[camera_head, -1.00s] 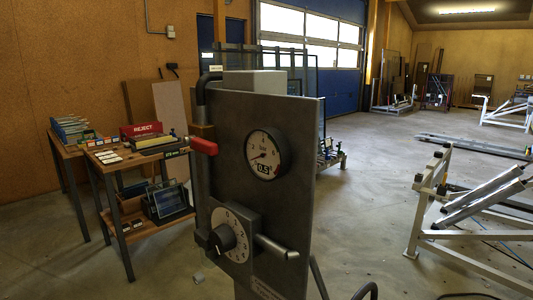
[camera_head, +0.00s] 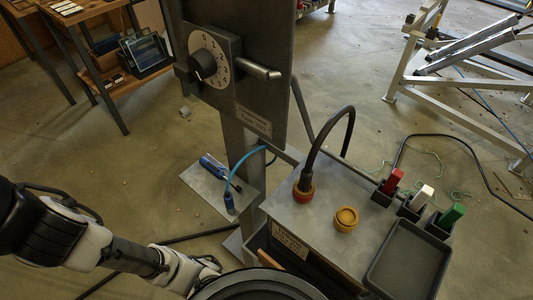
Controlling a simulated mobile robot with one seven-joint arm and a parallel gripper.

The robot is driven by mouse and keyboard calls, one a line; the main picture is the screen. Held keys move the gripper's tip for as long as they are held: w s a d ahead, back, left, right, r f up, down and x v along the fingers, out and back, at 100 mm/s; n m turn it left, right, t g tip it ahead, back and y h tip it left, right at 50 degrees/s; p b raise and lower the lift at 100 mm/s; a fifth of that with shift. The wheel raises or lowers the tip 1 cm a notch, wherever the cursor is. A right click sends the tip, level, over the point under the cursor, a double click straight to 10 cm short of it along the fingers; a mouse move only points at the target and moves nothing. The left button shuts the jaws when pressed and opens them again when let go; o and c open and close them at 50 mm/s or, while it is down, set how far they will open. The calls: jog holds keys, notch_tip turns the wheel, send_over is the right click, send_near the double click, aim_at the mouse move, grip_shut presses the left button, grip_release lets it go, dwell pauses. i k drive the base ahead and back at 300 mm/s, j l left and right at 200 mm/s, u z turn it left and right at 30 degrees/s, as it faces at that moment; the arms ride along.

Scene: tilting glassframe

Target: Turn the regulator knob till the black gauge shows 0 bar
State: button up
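The small pointer setting is hard to read. The black gauge is out of view now, above the top edge. Part of my arm reaches in from the lower left, well below the knob and apart from it. My gripper's fingertips do not show.
A metal lever (camera_head: 260,70) juts right of the dial. A blue-handled tool (camera_head: 213,167) lies on a floor plate. Shelving stands upper left.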

aim_at(201, 63)
jog(key=k+l+u, duration=0.1)
jog(key=u, duration=0.35)
jog(key=k+u, duration=0.4)
jog(key=i+j, duration=0.05)
jog(key=i, duration=0.05)
